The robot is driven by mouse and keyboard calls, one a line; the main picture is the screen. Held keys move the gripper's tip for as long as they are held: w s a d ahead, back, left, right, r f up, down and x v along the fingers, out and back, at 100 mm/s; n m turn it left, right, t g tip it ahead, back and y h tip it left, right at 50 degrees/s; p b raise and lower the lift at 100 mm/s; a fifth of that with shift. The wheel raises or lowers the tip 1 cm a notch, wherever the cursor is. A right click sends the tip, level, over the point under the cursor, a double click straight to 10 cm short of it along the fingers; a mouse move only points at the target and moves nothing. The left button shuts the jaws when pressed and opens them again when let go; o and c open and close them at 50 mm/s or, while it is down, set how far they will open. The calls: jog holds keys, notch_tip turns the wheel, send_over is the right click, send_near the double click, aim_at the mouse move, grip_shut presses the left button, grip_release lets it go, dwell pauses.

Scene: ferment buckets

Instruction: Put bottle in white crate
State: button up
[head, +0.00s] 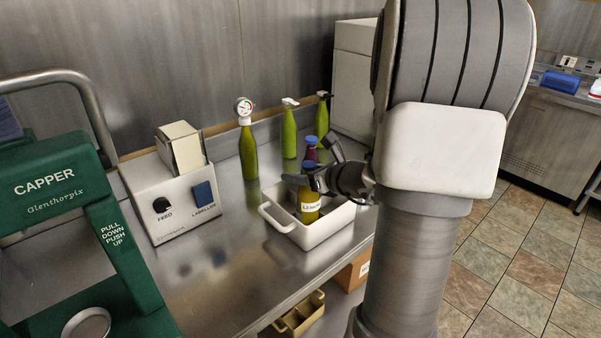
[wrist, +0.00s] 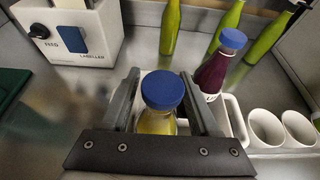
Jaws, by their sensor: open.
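A yellow bottle (head: 310,208) with a blue cap and a label reading "LEMON" appears upright inside the white crate (head: 321,232) on the steel counter. In the wrist view the yellow bottle (wrist: 157,122) is between the fingers of my gripper (wrist: 161,76), with gaps beside its cap. My gripper (head: 312,174) is open around the bottle's upper part. A purple bottle (wrist: 211,74) with a blue cap stands just beyond; in the head view it is mostly hidden behind my gripper. I cannot tell whether it is inside the crate.
Several green bottles (head: 249,152) stand along the back wall, some with pump or gauge tops. A labeller (head: 176,201) is left of the crate, and a green capper (head: 90,215) is nearer left. White cups (wrist: 267,128) sit at right in the wrist view. The counter's front middle is clear.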

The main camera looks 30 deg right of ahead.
jog(key=shift+r, duration=0.2)
jog(key=p+v, duration=0.1)
jog(key=v, duration=1.1)
jog(key=shift+f+p, duration=0.2)
jog(key=shift+p, duration=0.15)
